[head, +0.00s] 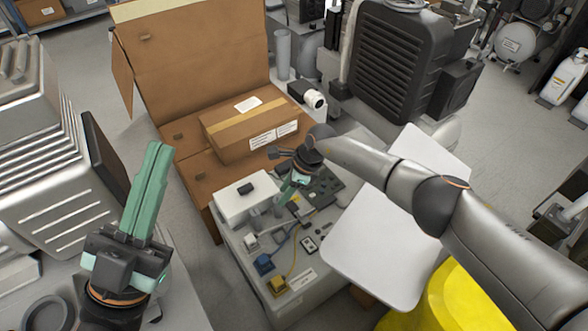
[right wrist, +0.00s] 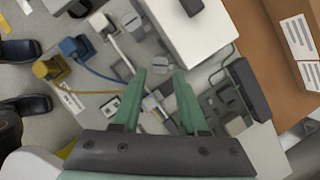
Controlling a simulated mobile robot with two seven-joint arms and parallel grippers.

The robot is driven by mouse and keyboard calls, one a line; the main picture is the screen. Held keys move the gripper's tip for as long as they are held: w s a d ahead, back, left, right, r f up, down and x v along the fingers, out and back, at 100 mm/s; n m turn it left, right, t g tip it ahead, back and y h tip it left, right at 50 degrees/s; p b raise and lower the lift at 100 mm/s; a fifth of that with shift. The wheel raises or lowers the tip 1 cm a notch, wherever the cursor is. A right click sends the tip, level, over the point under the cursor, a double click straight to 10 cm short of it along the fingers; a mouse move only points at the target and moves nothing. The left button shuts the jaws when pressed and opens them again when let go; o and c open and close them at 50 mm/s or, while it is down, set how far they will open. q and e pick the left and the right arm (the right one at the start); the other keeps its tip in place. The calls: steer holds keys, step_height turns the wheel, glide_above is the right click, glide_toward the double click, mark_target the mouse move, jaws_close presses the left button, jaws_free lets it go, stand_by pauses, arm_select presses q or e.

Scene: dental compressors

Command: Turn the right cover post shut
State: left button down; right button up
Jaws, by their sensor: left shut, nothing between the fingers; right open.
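My right gripper (head: 290,188) points down over the electronics bench, its green fingers apart. In the right wrist view the open fingers (right wrist: 160,74) have a gap with nothing clearly held between them. Small grey round posts with slotted tops, such as this one (right wrist: 132,21) and another (right wrist: 122,69), stand near the white box (right wrist: 208,38), ahead of and to the left of the fingertips. I cannot tell which is the right cover post or how it is turned. My left gripper (head: 158,150) is shut and empty, pointing up at the left, far from the bench.
The bench (head: 262,287) carries a blue connector (head: 263,264), a yellow connector (head: 278,286), cables and small parts. A cardboard box (head: 250,130) stands behind it. A white panel (head: 375,250) lies to the right, under my right arm. A large dark compressor (head: 395,60) stands behind.

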arm_select(q)
steer(key=r+p, duration=0.2)
steer(key=r, duration=0.1)
steer(key=r+p, duration=0.1)
steer(key=shift+s+a+r, duration=0.15)
steer(key=shift+a+r, duration=0.1)
steer(key=shift+r, duration=0.05)
arm_select(e)
steer(key=v, duration=0.7)
arm_select(q)
steer(key=shift+t, duration=0.3)
